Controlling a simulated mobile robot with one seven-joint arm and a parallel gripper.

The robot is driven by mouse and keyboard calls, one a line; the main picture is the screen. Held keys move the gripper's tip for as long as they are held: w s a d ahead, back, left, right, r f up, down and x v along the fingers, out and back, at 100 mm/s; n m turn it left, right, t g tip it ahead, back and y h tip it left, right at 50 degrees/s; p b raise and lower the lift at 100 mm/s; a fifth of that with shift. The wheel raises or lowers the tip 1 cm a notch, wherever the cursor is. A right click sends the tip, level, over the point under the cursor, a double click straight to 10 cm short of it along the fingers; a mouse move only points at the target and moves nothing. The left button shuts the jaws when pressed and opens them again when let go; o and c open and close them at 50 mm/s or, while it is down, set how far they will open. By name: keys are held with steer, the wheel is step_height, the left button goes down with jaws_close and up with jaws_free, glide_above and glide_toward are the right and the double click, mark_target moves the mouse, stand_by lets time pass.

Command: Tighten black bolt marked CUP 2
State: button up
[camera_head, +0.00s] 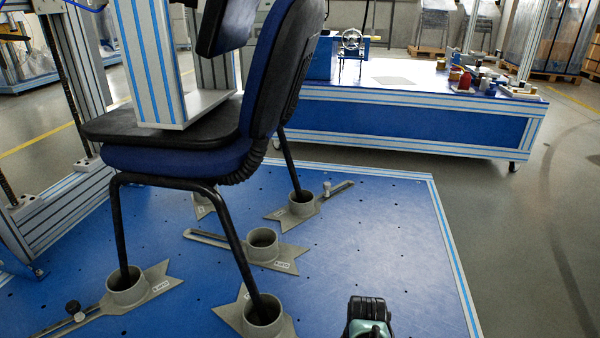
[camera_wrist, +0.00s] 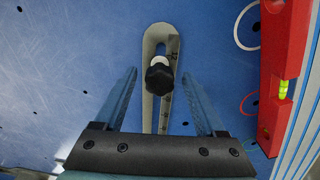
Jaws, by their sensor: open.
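A black bolt (camera_wrist: 159,78) with a knobbed head stands in the slot of a grey plate (camera_wrist: 148,118) in the wrist view. A white collar shows behind the head. My gripper (camera_wrist: 159,75) is open, with one blue finger on each side of the bolt and a gap on both sides. In the head view, grey cups hold the chair's legs, such as the front right cup (camera_head: 264,317) and the front left cup (camera_head: 127,288). The cup labels are too small to read.
A red level (camera_wrist: 285,70) lies right of the gripper near the striped platform edge. The blue chair (camera_head: 180,158) stands on the blue platform (camera_head: 370,230). An empty cup (camera_head: 262,243) sits among its legs. A blue workbench (camera_head: 400,115) stands behind.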

steer(key=shift+n, duration=0.8)
steer(key=shift+n, duration=2)
steer(key=shift+n, duration=2)
